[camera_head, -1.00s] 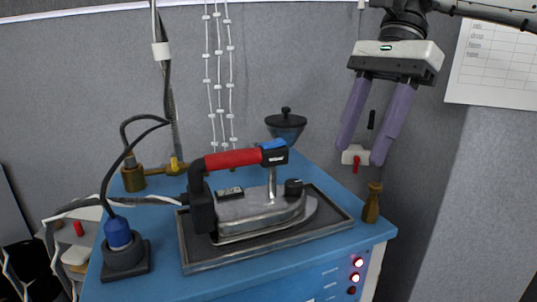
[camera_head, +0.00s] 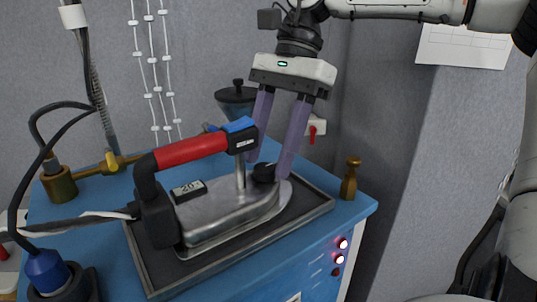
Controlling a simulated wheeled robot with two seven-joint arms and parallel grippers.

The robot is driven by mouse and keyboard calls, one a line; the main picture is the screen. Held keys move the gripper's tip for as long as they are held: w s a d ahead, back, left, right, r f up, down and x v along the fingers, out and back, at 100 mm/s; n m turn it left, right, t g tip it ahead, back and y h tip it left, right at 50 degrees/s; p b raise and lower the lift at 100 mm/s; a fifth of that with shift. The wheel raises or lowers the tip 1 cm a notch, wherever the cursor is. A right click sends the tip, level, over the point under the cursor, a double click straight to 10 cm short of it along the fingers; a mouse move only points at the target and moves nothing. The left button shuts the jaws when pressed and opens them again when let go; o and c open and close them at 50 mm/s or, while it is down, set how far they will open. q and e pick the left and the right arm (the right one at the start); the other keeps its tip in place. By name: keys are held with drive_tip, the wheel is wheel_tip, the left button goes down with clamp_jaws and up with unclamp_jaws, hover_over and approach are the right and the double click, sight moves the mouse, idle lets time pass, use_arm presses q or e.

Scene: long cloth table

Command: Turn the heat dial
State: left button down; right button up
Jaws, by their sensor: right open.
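A steam iron (camera_head: 225,213) with a metal body and a red handle (camera_head: 190,149) rests on a dark tray (camera_head: 152,268). The black heat dial (camera_head: 265,172) sits on top of the iron, near its front end. My right gripper (camera_head: 268,168) points down with its purple fingers open. Its fingertips are at the dial, one on each side of it in the picture; I cannot tell whether they touch it. The left fingertip is partly hidden behind the iron's handle end. My left gripper does not show.
The tray lies on a blue cabinet top (camera_head: 345,208) with lit red buttons (camera_head: 341,243) on its front. A brass bottle-shaped piece (camera_head: 350,178) stands at the right corner. A dark funnel (camera_head: 235,104) is behind the iron. Cables and a blue-topped fitting (camera_head: 47,270) are at left.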

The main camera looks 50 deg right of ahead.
drive_tip(key=shift+a+f, duration=0.1)
drive_tip(key=shift+f, duration=0.25)
drive_tip(key=c, duration=1.1)
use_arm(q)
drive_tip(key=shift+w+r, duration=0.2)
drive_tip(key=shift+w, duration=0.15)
use_arm(e)
drive_tip(key=shift+o, duration=0.2)
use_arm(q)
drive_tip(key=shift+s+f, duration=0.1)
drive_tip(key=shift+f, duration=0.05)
